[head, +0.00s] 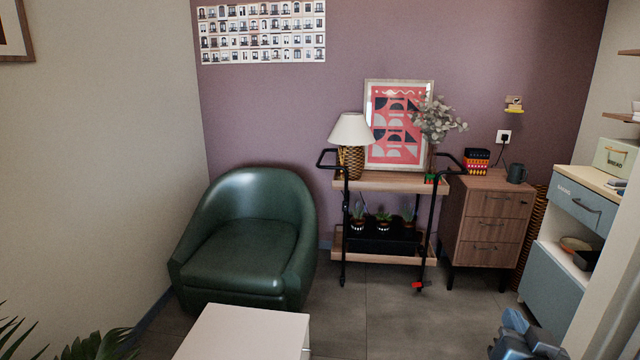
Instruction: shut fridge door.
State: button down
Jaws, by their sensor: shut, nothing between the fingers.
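No fridge and no fridge door show in the head view. A blue-grey jointed shape (522,338) at the bottom right edge looks like part of my arm. No fingers can be made out on it, and my gripper is not in view.
A white-topped block (246,333) stands at the bottom, before a green armchair (248,240). Behind are a trolley (385,185) with a lamp (351,130) and a wooden drawer cabinet (488,222). A blue-fronted unit (553,290) stands right. Grey floor (400,320) is clear between.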

jog(key=s+a+f+n+y, duration=0.1)
jog(key=s+a+f, duration=0.1)
jog(key=s+a, duration=0.35)
jog(key=s+a+f+n+y+p, duration=0.1)
jog(key=s+a+f+y, duration=0.1)
jog(key=s, duration=0.6)
jog(key=s+a+f+n+y, duration=0.1)
jog(key=s+a+f, duration=0.2)
jog(key=s, duration=0.3)
jog(key=s+a+r+n, duration=0.1)
jog(key=s+r, duration=0.1)
jog(key=s, duration=0.5)
jog(key=s+r+n+y, duration=0.1)
jog(key=s+r, duration=0.2)
jog(key=s, duration=0.4)
jog(key=s+a+r+n+y+p, duration=0.1)
jog(key=s+r, duration=0.2)
jog(key=s, duration=0.3)
jog(key=shift+s+a+n, duration=0.35)
jog(key=shift+s+n, duration=0.05)
